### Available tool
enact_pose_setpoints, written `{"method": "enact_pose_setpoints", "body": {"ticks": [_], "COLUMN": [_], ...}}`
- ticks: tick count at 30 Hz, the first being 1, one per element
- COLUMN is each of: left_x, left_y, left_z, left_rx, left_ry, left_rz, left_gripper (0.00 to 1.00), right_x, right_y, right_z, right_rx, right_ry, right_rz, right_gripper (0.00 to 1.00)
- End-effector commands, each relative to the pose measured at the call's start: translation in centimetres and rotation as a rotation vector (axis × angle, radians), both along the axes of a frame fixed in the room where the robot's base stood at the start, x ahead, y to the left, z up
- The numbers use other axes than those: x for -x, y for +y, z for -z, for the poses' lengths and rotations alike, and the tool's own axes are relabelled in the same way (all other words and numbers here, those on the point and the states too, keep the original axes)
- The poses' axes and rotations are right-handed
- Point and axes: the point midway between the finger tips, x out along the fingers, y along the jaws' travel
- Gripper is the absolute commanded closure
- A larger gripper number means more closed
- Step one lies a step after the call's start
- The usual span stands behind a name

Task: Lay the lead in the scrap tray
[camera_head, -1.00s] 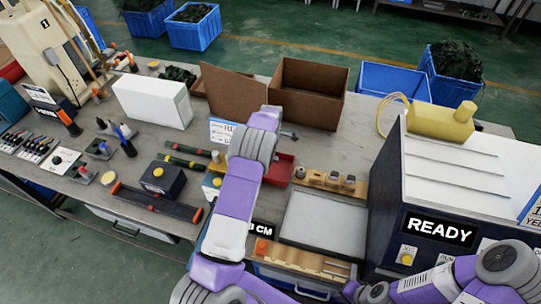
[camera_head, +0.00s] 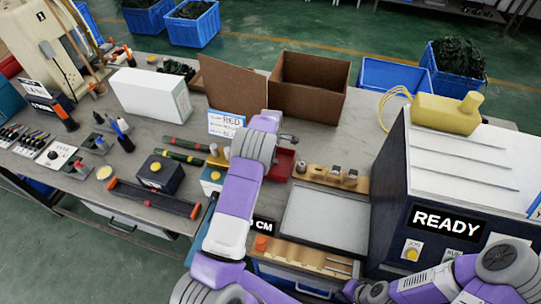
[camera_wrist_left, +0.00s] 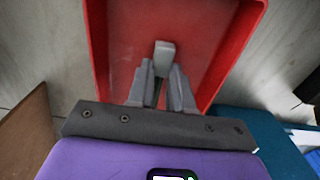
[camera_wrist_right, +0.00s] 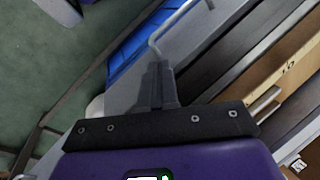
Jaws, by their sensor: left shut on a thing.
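A red tray (camera_head: 285,160) lies on the bench beside my left wrist, and it fills the middle of the left wrist view (camera_wrist_left: 215,45). My left gripper (camera_wrist_left: 162,75) points into the tray area and is shut on a small grey block (camera_wrist_left: 164,55), seemingly part of the lead. No cord shows on it, and its height above the tray floor is unclear. My right gripper (camera_wrist_right: 160,88) is shut, low in front of the bench; no held thing shows clearly. A bent grey rod (camera_wrist_right: 165,35) shows just beyond its fingertips.
A wooden block with several metal pieces (camera_head: 325,177) and a grey plate (camera_head: 325,218) lie right of the tray. A dark machine reading READY (camera_head: 445,222) stands further right. A RED sign (camera_head: 226,122) and an open cardboard box (camera_head: 310,90) are behind.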

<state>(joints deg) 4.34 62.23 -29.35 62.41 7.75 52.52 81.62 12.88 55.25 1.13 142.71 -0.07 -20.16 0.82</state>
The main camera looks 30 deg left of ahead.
Motion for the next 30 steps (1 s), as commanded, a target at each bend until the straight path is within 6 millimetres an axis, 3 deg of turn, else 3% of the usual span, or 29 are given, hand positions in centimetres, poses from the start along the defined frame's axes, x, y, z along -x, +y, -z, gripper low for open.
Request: {"method": "enact_pose_setpoints", "body": {"ticks": [3, 12, 13, 18, 26, 30], "left_x": [0.0, 0.0, 0.0, 0.0, 0.0, -0.1], "left_y": [0.0, 0.0, 0.0, 0.0, 0.0, 0.0], "left_z": [1.0, 1.1, 1.1, 1.1, 1.1, 0.2], "left_rx": [0.000, -0.001, -0.001, -0.001, -0.001, -0.001], "left_ry": [-0.001, -0.001, -0.001, -0.001, 0.000, -0.002], "left_rz": [0.000, 0.000, 0.000, 0.000, 0.000, 0.000], "left_gripper": [1.00, 1.00, 0.78, 0.52, 0.50, 0.50], "right_x": [0.0, 0.0, 0.0, 0.0, 0.0, 0.0], "right_y": [0.0, 0.0, 0.0, 0.0, 0.0, 0.0], "right_z": [0.9, 0.9, 0.9, 0.9, 0.9, 0.7], "right_rx": [0.000, 0.000, 0.000, 0.000, 0.000, 0.000], "right_ry": [0.000, 0.000, 0.000, 0.000, 0.000, 0.000], "right_rz": [0.000, 0.000, 0.000, 0.000, 0.000, 0.000], "right_gripper": [1.00, 1.00, 1.00, 1.00, 1.00, 1.00]}}
